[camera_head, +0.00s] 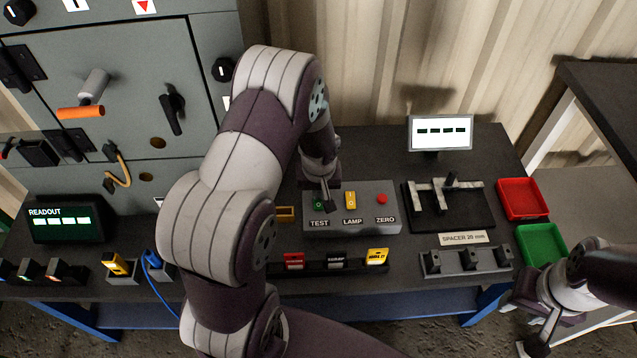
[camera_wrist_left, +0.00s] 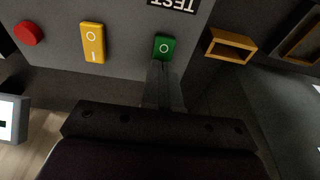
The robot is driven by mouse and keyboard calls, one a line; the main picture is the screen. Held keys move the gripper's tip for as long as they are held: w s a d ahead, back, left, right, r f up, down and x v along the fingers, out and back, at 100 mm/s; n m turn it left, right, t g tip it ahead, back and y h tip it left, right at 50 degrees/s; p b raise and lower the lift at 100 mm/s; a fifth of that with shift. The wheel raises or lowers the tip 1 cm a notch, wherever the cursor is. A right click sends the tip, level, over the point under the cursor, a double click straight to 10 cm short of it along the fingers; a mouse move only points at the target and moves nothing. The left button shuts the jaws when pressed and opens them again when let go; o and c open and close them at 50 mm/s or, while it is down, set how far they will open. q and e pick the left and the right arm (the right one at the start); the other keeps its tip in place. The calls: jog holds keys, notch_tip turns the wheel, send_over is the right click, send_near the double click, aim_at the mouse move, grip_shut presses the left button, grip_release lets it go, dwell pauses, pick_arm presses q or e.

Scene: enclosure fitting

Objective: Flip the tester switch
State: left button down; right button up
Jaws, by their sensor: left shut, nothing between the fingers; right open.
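The tester box (camera_head: 350,222) is grey and stands on the dark bench. It carries a green switch (camera_head: 318,205) labelled TEST, a yellow rocker (camera_head: 350,200) labelled LAMP and a red button (camera_head: 381,199) labelled ZERO. My left gripper (camera_head: 327,205) is shut and empty, pointing down at the green switch. In the left wrist view the closed fingertips (camera_wrist_left: 161,66) are right at the edge of the green switch (camera_wrist_left: 164,47), which shows a circle mark. I cannot tell if they touch. My right gripper (camera_head: 532,335) is open and empty at the lower right, off the bench's front edge.
A small screen (camera_head: 440,132) stands behind the box. A black fixture (camera_head: 450,204), a red tray (camera_head: 522,199) and a green tray (camera_head: 541,245) lie to the right. A rack with red, black and yellow pieces (camera_head: 335,264) is in front. A grey cabinet (camera_head: 100,90) stands at left.

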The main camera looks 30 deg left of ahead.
pick_arm(q)
jog(key=shift+f, duration=0.25)
